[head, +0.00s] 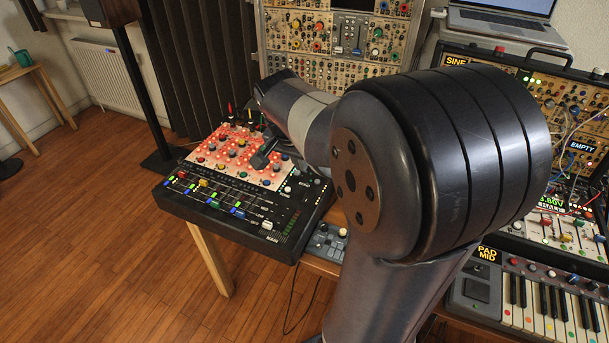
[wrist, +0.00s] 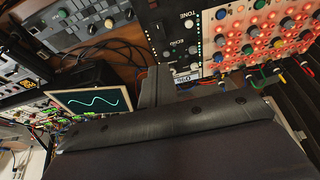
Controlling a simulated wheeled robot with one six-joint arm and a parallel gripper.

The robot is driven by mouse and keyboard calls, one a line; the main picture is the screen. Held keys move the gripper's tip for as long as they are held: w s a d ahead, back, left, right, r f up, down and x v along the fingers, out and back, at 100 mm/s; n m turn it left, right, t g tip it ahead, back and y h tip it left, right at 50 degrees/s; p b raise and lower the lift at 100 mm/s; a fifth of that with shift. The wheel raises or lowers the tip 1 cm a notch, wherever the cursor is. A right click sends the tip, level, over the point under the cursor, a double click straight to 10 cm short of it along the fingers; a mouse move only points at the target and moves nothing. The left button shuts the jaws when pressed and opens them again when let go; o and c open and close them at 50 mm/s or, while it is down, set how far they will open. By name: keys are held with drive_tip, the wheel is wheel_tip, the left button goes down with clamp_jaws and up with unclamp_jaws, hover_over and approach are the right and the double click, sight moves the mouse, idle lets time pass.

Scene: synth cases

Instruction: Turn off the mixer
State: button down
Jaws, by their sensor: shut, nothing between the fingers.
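The mixer (head: 292,215) is a black console with coloured faders and a pale knob panel glowing red, left of my arm in the head view. Its fader lights and panel are lit. In the wrist view part of the mixer (wrist: 196,40) fills the upper right, with knobs, a black strip and a small white label. My gripper (head: 265,156) is shut and empty over the mixer's back right part. In the wrist view my gripper (wrist: 158,84) shows beside the black strip's lower edge. I cannot tell whether it touches. The power switch cannot be made out clearly.
A modular synth rack (head: 335,45) stands behind. A keyboard (head: 550,300), a patched rack and a laptop (head: 500,22) are at right. A small grey device (head: 328,241) sits beside the mixer. A screen with a wave (wrist: 90,101) shows in the wrist view.

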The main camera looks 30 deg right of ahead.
sight(310, 193)
drive_tip(key=shift+w+d+r+b, duration=0.1)
drive_tip(key=shift+w+d+b, duration=0.25)
drive_tip(key=shift+w, duration=0.05)
drive_tip(key=x, duration=1.4)
drive_tip(key=shift+s+a+b, duration=0.3)
